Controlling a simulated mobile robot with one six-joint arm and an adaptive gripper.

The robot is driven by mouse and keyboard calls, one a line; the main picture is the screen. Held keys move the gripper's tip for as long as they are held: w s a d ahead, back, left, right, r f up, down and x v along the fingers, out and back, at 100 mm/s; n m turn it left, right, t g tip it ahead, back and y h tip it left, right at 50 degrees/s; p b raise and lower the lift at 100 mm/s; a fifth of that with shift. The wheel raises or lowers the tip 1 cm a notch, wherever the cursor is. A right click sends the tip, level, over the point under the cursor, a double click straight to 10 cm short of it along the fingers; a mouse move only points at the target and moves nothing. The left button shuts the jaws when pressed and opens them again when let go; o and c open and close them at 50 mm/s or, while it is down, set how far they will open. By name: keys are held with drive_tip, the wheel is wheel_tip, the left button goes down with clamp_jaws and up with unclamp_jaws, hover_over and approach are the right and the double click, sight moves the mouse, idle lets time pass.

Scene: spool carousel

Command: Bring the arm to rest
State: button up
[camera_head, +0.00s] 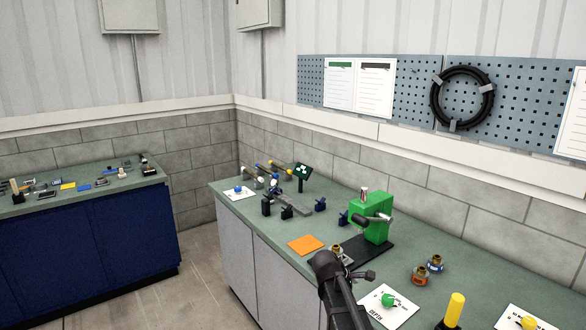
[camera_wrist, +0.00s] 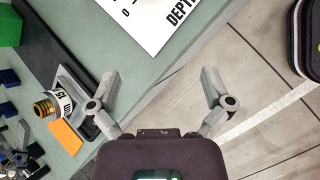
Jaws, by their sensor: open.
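My gripper (camera_wrist: 160,74) is open in the wrist view, with its two grey fingers spread wide and nothing between them. It hangs over the front edge of the green worktop (camera_wrist: 190,15), with floor also below it. In the head view my dark arm reaches up from the bottom edge in front of the worktop (camera_head: 275,232); I cannot make out the fingers there. A brass-topped spool with a white ring (camera_wrist: 45,106) is left of the gripper, apart from it, by the dark plate of the green press (camera_head: 375,215).
A white "DEPTH" card (camera_head: 390,305) with a green knob lies right of my arm. Two brass-topped spools (camera_head: 420,275), a yellow post (camera_head: 454,308) and an orange pad (camera_head: 306,244) are on the worktop. A blue cabinet (camera_head: 90,240) stands left, with open floor (camera_head: 195,265) between.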

drive_tip(key=s+a+f+m+g+y, duration=0.1)
drive_tip(key=s+f+m+y, duration=0.1)
drive_tip(key=s+m, duration=0.5)
drive_tip(key=s+a+f+m+g+y, duration=0.1)
drive_tip(key=s+m+y, duration=0.3)
drive_tip(key=s+m, duration=0.4)
drive_tip(key=shift+s+f+g+y, duration=0.3)
drive_tip(key=shift+s+f+y, duration=0.1)
drive_tip(key=shift+s, duration=1.65)
